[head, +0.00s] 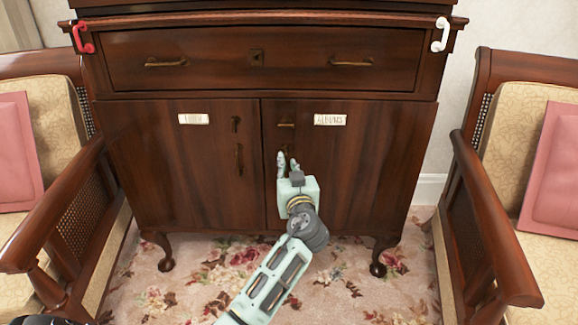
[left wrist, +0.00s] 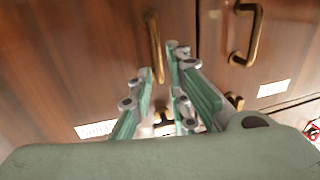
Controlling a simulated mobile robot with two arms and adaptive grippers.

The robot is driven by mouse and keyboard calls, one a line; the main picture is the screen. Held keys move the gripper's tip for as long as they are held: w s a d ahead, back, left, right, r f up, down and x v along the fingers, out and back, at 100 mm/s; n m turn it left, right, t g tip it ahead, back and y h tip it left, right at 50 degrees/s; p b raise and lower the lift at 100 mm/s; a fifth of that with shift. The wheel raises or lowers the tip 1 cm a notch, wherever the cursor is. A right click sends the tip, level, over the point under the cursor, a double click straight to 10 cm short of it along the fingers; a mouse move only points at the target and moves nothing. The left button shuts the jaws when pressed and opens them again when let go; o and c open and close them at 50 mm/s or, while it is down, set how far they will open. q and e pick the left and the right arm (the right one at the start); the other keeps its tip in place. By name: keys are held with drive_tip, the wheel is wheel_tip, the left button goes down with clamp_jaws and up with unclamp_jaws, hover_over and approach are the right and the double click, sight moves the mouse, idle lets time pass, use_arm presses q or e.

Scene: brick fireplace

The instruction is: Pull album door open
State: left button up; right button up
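The albums door (head: 365,170) is the right-hand door of a dark wooden cabinet and stands closed. Its white label (head: 330,119) reads roughly "ALBUMS". My left gripper (head: 287,160) is in front of this door, near its inner edge, and mostly hides the door handle in the head view. In the left wrist view, which looks upside down, the brass handle (left wrist: 155,48) shows between the two open fingertips (left wrist: 160,61). Whether a finger touches it, I cannot tell. My right gripper is not in view.
The left door (head: 180,165), with its own handle (head: 239,157), is closed. A drawer (head: 220,60) is shut above. Wooden armchairs stand close on the left (head: 55,210) and right (head: 490,225). Floral carpet (head: 190,285) lies open between them.

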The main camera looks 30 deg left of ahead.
sight(287, 162)
use_arm(q)
drive_tip(key=shift+b+x, duration=0.4)
drive_tip(key=shift+x, duration=1.75)
drive_tip(key=shift+c, duration=0.5)
drive_tip(key=shift+f, duration=0.1)
clamp_jaws()
drive_tip(key=shift+d, duration=0.1)
